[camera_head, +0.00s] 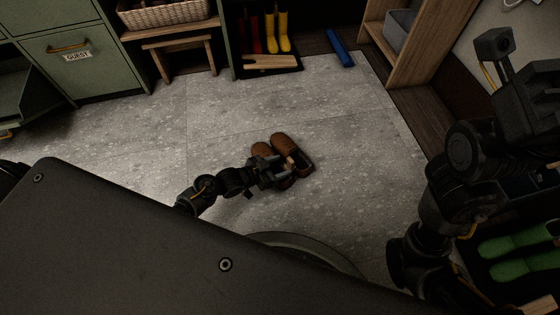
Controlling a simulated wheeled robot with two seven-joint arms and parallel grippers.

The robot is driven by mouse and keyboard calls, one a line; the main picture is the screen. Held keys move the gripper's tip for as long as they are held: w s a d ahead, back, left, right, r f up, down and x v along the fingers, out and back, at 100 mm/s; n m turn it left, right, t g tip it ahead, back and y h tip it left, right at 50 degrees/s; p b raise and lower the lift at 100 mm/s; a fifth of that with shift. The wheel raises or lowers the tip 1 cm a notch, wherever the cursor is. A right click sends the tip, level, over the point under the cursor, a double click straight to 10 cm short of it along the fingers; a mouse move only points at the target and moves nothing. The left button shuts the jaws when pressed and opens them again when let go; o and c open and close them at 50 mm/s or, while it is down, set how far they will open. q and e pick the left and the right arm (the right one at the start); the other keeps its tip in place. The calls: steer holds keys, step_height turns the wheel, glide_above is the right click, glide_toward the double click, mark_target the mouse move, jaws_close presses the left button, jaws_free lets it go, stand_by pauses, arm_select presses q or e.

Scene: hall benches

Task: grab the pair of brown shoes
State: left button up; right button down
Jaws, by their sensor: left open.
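The pair of brown shoes lies on the grey stone floor in the middle of the view. One brown shoe (281,140) shows its heel and dark inside. The other brown shoe (261,149) is to its left and is mostly hidden by my left gripper. My left gripper (287,164) is open, over the shoes at their near side. Whether its fingers touch them I cannot tell. My right arm stands folded at the right, away from the shoes; the dark block at its upper end (494,45) may be part of its gripper, but its jaws cannot be made out.
Yellow boots (278,34) and red boots stand on a dark tray at the back. A blue object (340,48) lies to their right. A wooden bench (180,52) and green cabinet (72,60) are at back left. Green boots (520,245) lie lower right. Floor around the shoes is clear.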

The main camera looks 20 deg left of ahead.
mark_target(289, 163)
arm_select(q)
steer(key=shift+w+d, duration=0.15)
steer(key=b+x, duration=0.4)
steer(key=shift+f, duration=0.4)
steer(key=shift+w+d+f, duration=0.1)
steer(key=shift+w+d, duration=0.1)
steer(key=shift+w, duration=0.2)
steer(key=shift+c, duration=0.3)
jaws_close()
